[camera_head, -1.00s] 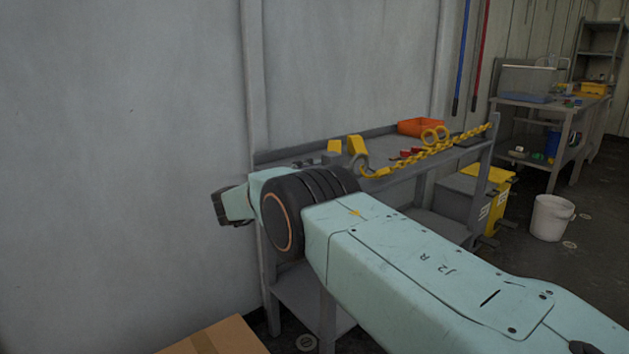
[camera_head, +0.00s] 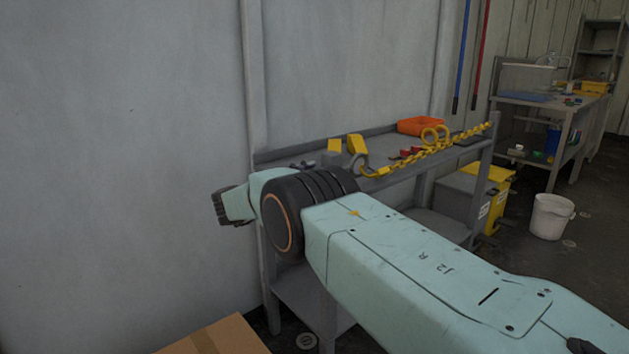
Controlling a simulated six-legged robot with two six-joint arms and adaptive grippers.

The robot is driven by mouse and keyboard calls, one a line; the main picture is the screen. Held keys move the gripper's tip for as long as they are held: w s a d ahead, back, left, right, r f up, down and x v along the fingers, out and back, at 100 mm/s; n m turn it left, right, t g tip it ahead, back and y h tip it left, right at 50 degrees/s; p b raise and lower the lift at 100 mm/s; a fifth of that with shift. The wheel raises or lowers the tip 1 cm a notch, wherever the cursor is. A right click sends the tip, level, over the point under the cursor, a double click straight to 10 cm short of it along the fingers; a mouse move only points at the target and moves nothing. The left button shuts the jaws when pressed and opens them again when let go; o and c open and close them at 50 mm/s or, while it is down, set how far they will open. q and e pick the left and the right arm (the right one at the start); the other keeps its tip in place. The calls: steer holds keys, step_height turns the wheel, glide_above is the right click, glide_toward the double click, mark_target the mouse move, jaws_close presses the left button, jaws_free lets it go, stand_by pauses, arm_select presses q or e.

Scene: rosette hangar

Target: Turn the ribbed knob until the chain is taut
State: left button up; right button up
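A yellow chain (camera_head: 440,146) runs along the front of a grey bench (camera_head: 400,192), from a grey ring (camera_head: 360,163) at its left end to the bench's right corner post. It dips a little near its left end. A small dark grey part (camera_head: 304,164) lies at the bench's left end. I cannot tell whether it is the ribbed knob, and no ribbing shows. My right arm crosses the picture from the right and hides the bench's front left part.
Two yellow blocks (camera_head: 356,145) stand near the ring. A yellow-lidded bin (camera_head: 489,190) and white bucket (camera_head: 551,216) stand right. A cardboard box (camera_head: 222,338) is below left.

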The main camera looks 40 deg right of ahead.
steer(key=n, duration=1.2)
steer(key=n, duration=1.2)
steer(key=shift+p, duration=0.4)
stand_by(0.4)
